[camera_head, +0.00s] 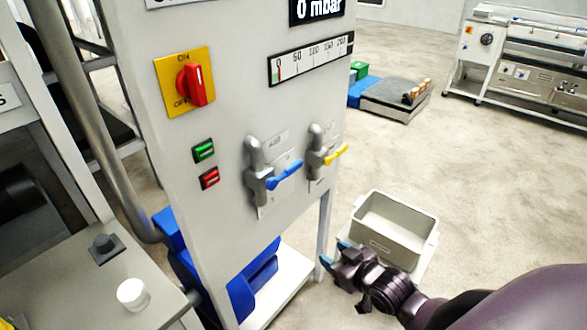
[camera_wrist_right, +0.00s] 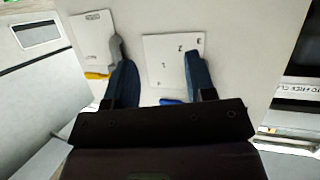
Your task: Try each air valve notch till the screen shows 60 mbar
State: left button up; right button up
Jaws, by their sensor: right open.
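The screen (camera_head: 318,10) at the top of the grey panel reads 0 mbar. Below it is a scale strip (camera_head: 311,59) marked from 0 to 200. Two valves sit on the panel: one with a blue handle (camera_head: 285,176), one with a yellow handle (camera_head: 337,154). My right gripper (camera_head: 334,253) is open and empty, low and right of the valves. In the right wrist view its fingers (camera_wrist_right: 160,75) point at the panel, with the yellow handle (camera_wrist_right: 96,75) left of them and part of the blue handle (camera_wrist_right: 172,101) between them. The left gripper is not in view.
A red rotary switch (camera_head: 194,86) on a yellow plate and green (camera_head: 204,151) and red (camera_head: 209,178) buttons are left of the valves. A grey bin (camera_head: 395,227) stands beyond my right gripper. A side table with a white cup (camera_head: 132,293) is at left.

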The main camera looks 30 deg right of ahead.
jog(key=w+d+r+m+t+y, duration=0.2)
jog(key=w+r+m, duration=0.25)
jog(key=r, duration=0.45)
jog(key=m+t+y, duration=0.1)
jog(key=m+y, duration=0.2)
jog(key=m, duration=0.8)
send_near(296, 169)
jog(key=p+x, duration=0.1)
jog(key=x, duration=0.8)
jog(key=shift+x, duration=0.85)
grip_shut()
